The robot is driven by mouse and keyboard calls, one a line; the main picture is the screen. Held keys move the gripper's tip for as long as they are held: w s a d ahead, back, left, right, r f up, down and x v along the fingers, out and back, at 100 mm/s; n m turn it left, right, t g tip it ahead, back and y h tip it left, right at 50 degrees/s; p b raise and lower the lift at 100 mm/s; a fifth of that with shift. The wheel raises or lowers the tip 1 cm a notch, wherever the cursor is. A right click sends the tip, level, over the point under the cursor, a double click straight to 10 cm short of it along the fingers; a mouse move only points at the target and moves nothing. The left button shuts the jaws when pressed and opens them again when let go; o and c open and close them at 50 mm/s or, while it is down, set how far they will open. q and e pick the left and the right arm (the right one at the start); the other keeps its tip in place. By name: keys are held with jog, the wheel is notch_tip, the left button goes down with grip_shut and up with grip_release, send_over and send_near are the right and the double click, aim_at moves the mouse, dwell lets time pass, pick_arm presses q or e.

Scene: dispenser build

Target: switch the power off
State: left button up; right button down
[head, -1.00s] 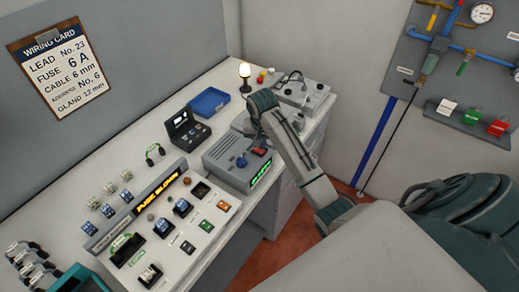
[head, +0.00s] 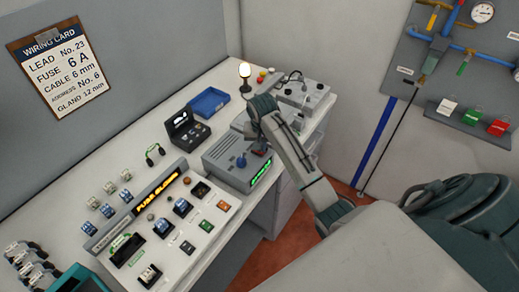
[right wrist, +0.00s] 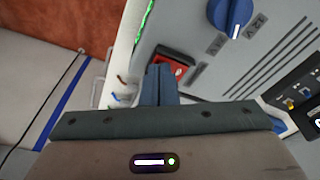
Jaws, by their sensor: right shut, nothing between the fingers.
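The grey power unit (head: 222,169) stands on the bench with a blue knob (head: 241,161) and a lit green display (head: 261,173). Its red rocker switch (right wrist: 172,68) shows in the right wrist view, beside the knob, which also shows there (right wrist: 230,14). My right gripper (right wrist: 160,70) is shut and empty. Its fingertips are at the lower left edge of the red switch and cover part of it; I cannot tell if they touch. In the head view my right arm hangs over the unit and the switch is mostly hidden. My left gripper is not in view.
A lit lamp (head: 245,76) and a grey box with leads (head: 303,95) stand behind my right arm.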

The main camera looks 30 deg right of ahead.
jog(key=shift+r+p, duration=0.55)
jog(key=shift+r, duration=2.9)
